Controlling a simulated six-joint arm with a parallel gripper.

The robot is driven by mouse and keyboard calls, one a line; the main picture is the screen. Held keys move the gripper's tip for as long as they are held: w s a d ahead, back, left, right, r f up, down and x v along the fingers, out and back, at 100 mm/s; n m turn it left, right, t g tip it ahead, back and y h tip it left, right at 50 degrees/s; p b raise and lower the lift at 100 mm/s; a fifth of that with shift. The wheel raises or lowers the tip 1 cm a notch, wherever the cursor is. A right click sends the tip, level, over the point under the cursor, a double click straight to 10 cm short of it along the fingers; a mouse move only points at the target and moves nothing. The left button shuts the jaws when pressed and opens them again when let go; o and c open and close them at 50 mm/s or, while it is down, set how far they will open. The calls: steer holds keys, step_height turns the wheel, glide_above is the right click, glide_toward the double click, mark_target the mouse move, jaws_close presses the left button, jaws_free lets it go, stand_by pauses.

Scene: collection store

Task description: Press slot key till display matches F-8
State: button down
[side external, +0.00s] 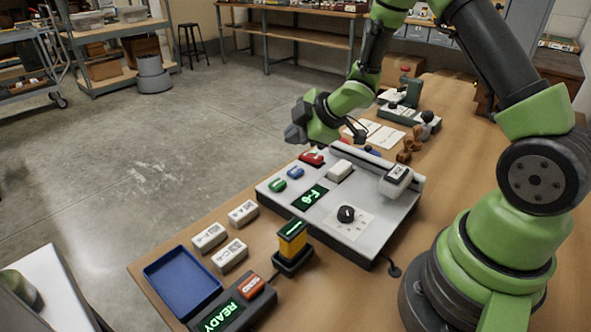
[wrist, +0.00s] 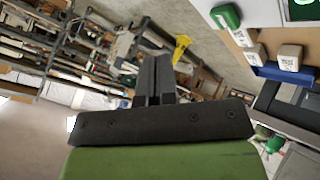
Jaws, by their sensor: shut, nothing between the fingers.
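The grey console (side external: 375,222) lies on the wooden table. Its green-lit display (side external: 310,197) shows small, slanted text that looks like F-8; the last digit is hard to read. A green key (side external: 278,186), a blue key (side external: 295,172) and a red key (side external: 311,158) line its left side; I cannot read which is the slot key. My gripper (side external: 295,134) is shut and empty, raised beyond the red key and apart from the keys. In the wrist view, my gripper (wrist: 153,78) points away from the console, and the green key (wrist: 226,16) shows at upper right.
The console also carries a black knob (side external: 346,214), a white block (side external: 340,171) and a labelled white block (side external: 397,178). Labelled blocks (side external: 209,236), a blue tray (side external: 183,284), a yellow-and-black device (side external: 292,240) and a READY display (side external: 220,317) stand nearer. Open floor lies left.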

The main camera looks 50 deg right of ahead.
mark_target(295, 172)
stand_by(0.6)
step_height(295, 172, up, 4)
steer(key=shift+f, duration=0.1)
steer(key=shift+f, duration=0.1)
steer(key=shift+f, duration=4.35)
steer(key=shift+f, duration=0.4)
